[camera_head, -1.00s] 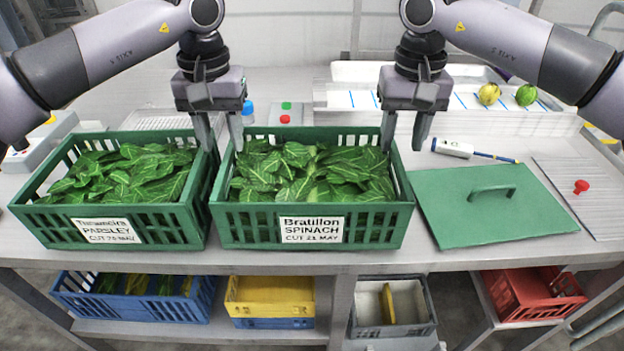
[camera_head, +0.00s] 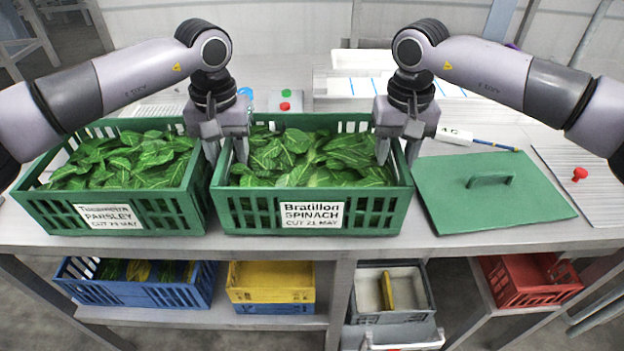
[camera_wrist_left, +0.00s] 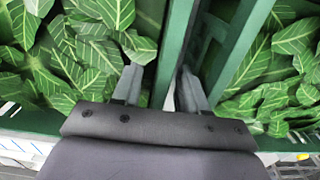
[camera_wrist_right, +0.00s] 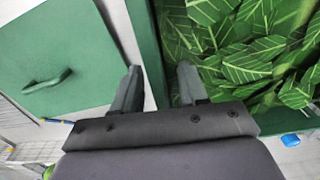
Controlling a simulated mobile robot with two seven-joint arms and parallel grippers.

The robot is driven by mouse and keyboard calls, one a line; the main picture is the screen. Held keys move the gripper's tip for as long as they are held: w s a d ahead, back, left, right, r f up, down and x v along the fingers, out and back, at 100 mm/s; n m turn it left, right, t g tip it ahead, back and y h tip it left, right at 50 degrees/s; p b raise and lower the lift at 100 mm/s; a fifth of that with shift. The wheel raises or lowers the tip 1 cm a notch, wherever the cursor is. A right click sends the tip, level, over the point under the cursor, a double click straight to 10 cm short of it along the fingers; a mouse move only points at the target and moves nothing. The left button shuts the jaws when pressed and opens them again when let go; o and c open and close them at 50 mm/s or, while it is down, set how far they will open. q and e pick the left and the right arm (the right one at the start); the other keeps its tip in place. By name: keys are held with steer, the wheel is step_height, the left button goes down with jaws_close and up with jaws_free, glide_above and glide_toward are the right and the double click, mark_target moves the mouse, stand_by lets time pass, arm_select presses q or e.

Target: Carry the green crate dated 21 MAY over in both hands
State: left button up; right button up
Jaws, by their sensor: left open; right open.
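The green crate labelled Bratillon spinach, cut 21 May (camera_head: 250,194) stands on the table, full of dark leaves. My left gripper (camera_head: 227,156) is open at its left side wall. In the left wrist view (camera_wrist_left: 159,76) one finger is over the leaves, the other in the gap between two crates, with the wall between them. My right gripper (camera_head: 397,157) is open at the crate's right side wall. In the right wrist view (camera_wrist_right: 159,72) its fingers are on either side of that wall. Whether the fingers touch the walls cannot be told.
A green parsley crate (camera_head: 60,193), its date hard to read, stands close on the left with a narrow gap. A green lid (camera_head: 530,195) with a handle lies just right. A white-labelled tool (camera_head: 456,136) lies behind it. Blue, yellow, grey and red containers are below.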

mark_target(217, 178)
steer(key=shift+f, duration=0.1)
arm_select(q)
jaws_close()
arm_select(e)
jaws_close()
